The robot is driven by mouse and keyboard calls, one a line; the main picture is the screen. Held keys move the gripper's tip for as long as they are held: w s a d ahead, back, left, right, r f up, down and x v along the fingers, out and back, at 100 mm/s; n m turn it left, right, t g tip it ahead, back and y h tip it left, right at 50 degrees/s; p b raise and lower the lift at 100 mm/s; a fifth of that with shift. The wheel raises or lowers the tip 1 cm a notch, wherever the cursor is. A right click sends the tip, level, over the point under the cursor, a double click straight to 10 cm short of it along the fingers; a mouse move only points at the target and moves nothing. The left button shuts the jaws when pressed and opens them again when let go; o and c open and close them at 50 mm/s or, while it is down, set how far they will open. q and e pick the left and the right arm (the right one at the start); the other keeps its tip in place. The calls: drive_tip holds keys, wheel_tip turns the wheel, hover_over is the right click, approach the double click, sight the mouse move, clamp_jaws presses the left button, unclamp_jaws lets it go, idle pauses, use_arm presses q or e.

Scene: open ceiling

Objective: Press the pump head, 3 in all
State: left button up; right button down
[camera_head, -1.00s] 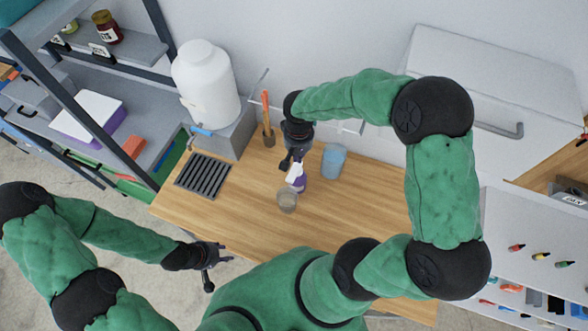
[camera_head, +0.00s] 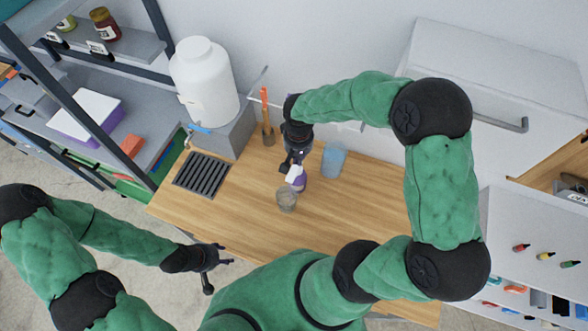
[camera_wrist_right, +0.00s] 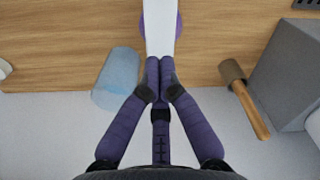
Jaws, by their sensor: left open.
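A purple pump bottle (camera_head: 300,183) with a white pump head (camera_head: 295,172) stands on the wooden table. My right gripper (camera_head: 288,167) is right at the pump head from behind and above. In the right wrist view its fingers (camera_wrist_right: 160,65) are closed together, with the white pump head (camera_wrist_right: 160,28) just beyond their tips. I cannot tell whether they touch it. A clear cup (camera_head: 287,201) stands in front of the bottle. My left gripper (camera_head: 214,265) is open and empty, low beside the table's left front edge.
A blue translucent cup (camera_head: 333,160) stands right of the bottle. The table's right front is clear.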

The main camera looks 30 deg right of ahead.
drive_tip(key=shift+f, duration=0.6)
drive_tip(key=shift+w+f+b, duration=0.15)
drive_tip(key=shift+w+b, duration=0.1)
drive_tip(key=shift+b, duration=0.1)
drive_tip(key=shift+s, duration=0.2)
drive_tip(key=shift+w+r+p, duration=0.15)
drive_tip(key=shift+r+p, duration=0.25)
drive_tip(key=shift+r, duration=0.2)
drive_tip(key=shift+r+p, duration=0.8)
drive_tip(key=shift+r, duration=0.55)
use_arm(q)
drive_tip(key=shift+w+r, duration=0.1)
drive_tip(key=shift+r, duration=0.35)
drive_tip(key=shift+f, duration=0.2)
use_arm(e)
drive_tip(key=shift+f, duration=0.2)
use_arm(q)
drive_tip(key=shift+f+b, duration=0.3)
drive_tip(key=shift+b, duration=0.25)
use_arm(e)
drive_tip(key=shift+f, duration=0.4)
